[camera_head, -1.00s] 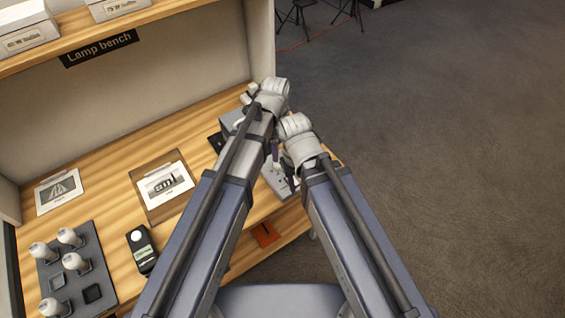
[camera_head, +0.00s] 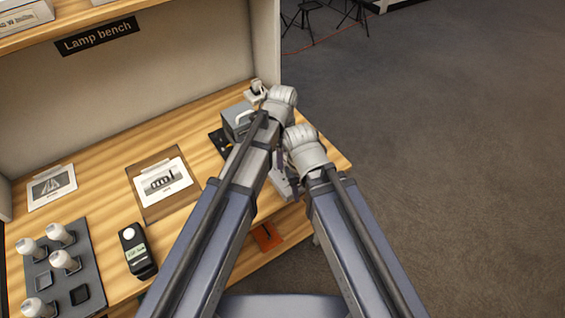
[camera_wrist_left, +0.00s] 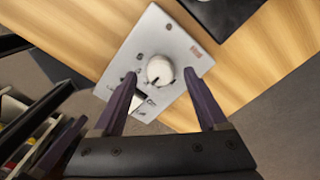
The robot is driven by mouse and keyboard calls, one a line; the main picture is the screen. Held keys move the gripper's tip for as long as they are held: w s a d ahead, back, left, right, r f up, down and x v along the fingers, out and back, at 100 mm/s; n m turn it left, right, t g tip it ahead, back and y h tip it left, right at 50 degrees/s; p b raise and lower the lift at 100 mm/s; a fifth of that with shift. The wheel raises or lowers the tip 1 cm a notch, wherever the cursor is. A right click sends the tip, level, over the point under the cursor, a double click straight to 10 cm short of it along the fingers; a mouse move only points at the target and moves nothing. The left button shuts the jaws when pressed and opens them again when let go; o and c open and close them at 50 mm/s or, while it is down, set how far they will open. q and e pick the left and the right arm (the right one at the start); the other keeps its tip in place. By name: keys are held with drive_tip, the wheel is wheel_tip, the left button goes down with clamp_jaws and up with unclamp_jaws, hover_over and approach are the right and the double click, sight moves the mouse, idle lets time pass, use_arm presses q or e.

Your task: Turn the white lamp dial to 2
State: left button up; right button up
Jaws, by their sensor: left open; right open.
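The lamp control box (camera_wrist_left: 150,45) is a pale grey plate with small markings and a dark slot, seen in the left wrist view. Its round white dial (camera_wrist_left: 160,68) has a dark pointer mark toward the lower part of the picture. My left gripper (camera_wrist_left: 161,76) is open, its dark fingers on either side of the dial; I cannot tell whether they touch it. In the head view the box (camera_head: 284,184) shows only partly between my arms. My right gripper (camera_head: 281,163) is open near it, mostly hidden by the arms. The dial is hidden there.
A dark grey box with a white handle (camera_head: 236,118) stands behind my left arm. A picture card (camera_head: 163,182), a handheld meter (camera_head: 136,250) and a grey tray (camera_head: 66,262) with white bulbs are on the bench at left. Open floor (camera_head: 450,170) lies to the right.

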use_arm(q)
drive_tip(key=shift+f+b, duration=0.35)
drive_tip(key=shift+f, duration=0.45)
clamp_jaws()
